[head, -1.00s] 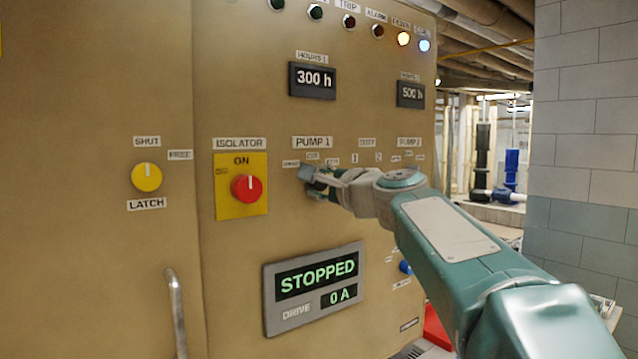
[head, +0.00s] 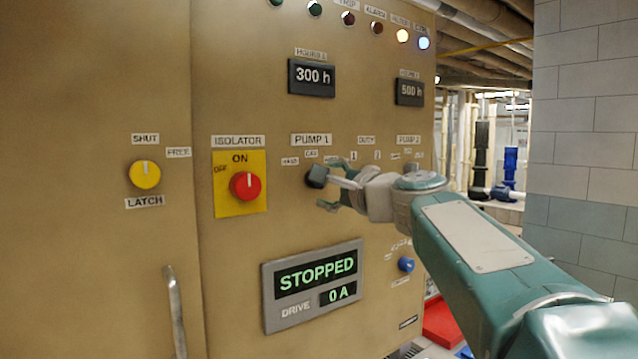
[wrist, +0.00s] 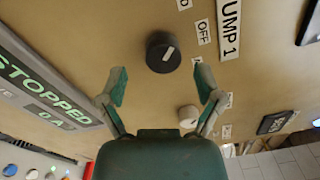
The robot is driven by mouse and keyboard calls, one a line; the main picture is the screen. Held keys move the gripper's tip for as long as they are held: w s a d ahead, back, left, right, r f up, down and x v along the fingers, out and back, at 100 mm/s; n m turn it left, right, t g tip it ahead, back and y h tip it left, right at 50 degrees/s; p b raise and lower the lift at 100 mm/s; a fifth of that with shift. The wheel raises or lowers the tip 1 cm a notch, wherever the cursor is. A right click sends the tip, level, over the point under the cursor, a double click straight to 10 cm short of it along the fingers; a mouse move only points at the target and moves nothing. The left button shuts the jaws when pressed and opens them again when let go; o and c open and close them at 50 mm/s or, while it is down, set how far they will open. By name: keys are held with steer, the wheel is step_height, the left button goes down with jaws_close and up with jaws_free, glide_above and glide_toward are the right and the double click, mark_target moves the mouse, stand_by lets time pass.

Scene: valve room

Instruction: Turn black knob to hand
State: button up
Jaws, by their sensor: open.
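The black knob (head: 317,176) sits on the tan panel under the PUMP 1 label (head: 311,140). In the wrist view the knob (wrist: 162,54) shows a white pointer slanting to the upper right, between the OFF label (wrist: 203,32) and a cut-off label ending in D (wrist: 184,4); it leans toward the latter. In the head view the leftmost small label (head: 290,161) appears to read HAND. My gripper (head: 340,184) is open just right of the knob. In the wrist view my gripper's fingers (wrist: 160,84) are spread, apart from the knob and holding nothing.
A red isolator knob (head: 245,186) on a yellow plate and a yellow latch knob (head: 145,175) are left of the black knob. The STOPPED display (head: 314,284) is below. A pale knob (wrist: 188,115) lies near one finger in the wrist view. A metal handle (head: 175,310) sticks out lower left.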

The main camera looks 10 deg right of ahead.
steer(key=v, duration=0.8)
steer(key=shift+s+d, duration=0.15)
steer(key=shift+s, duration=0.15)
steer(key=shift+f, duration=0.1)
steer(key=s+a+f+n+g, duration=0.2)
steer(key=a+f+n, duration=0.1)
steer(key=f, duration=0.3)
steer(key=s+a+f+n+g, duration=0.2)
steer(key=s+f, duration=0.1)
steer(key=f, duration=0.2)
steer(key=s+f+n+g+h, duration=0.3)
steer(key=s+f+n, duration=0.3)
steer(key=f, duration=0.6)
steer(key=s+f+n+g+h, duration=0.3)
steer(key=s+f+n, duration=0.3)
steer(key=s+f, duration=0.4)
step_height(320, 180, down, 3)
steer(key=shift+s+d+r+g+h, duration=0.1)
steer(key=shift+s+d+g+h, duration=0.25)
steer(key=shift+g, duration=0.35)
